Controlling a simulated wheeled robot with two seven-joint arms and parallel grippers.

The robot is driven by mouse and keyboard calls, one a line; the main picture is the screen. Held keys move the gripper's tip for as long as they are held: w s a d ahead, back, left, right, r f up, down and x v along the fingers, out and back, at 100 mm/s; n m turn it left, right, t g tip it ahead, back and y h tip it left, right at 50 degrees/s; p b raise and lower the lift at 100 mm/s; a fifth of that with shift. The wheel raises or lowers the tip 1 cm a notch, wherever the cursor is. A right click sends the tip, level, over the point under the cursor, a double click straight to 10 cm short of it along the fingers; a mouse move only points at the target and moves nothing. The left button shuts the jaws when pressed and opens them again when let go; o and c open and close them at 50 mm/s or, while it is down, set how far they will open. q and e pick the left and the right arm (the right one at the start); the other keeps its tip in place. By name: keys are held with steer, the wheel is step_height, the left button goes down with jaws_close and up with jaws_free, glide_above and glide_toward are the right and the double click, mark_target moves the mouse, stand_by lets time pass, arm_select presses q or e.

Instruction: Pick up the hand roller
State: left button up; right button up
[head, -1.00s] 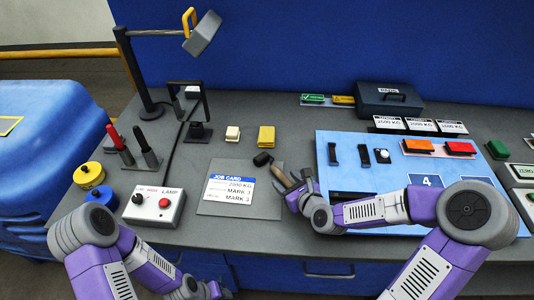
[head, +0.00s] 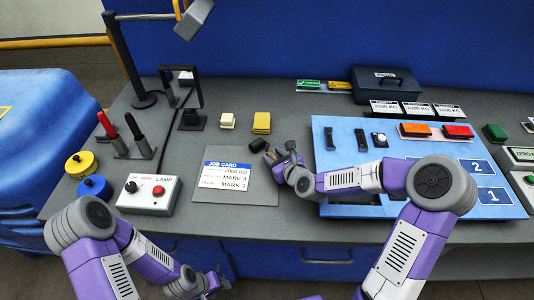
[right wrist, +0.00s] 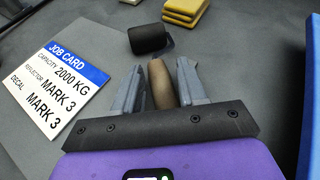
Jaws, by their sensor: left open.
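The hand roller has a black roller head (head: 258,144) and a brown wooden handle. It lies on the grey bench just right of the job card, and the right wrist view shows its head (right wrist: 149,39) and handle (right wrist: 160,82). My right gripper (head: 276,156) is at the handle. In the right wrist view its two fingers (right wrist: 160,80) stand on either side of the handle, with gaps showing, so it is open around it. The handle's rear end is hidden by the gripper body. My left gripper (head: 222,282) is low in front of the bench, open and away from the roller.
The job card (head: 226,176) lies on a grey mat left of the roller. Yellow blocks (head: 262,122) stand behind it. A blue board (head: 335,205) with fixtures lies to the right. A lamp switch box (head: 147,194) and a lamp stand (head: 130,60) are at the left.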

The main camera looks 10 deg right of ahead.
jaws_close()
steer(key=shift+r, duration=0.15)
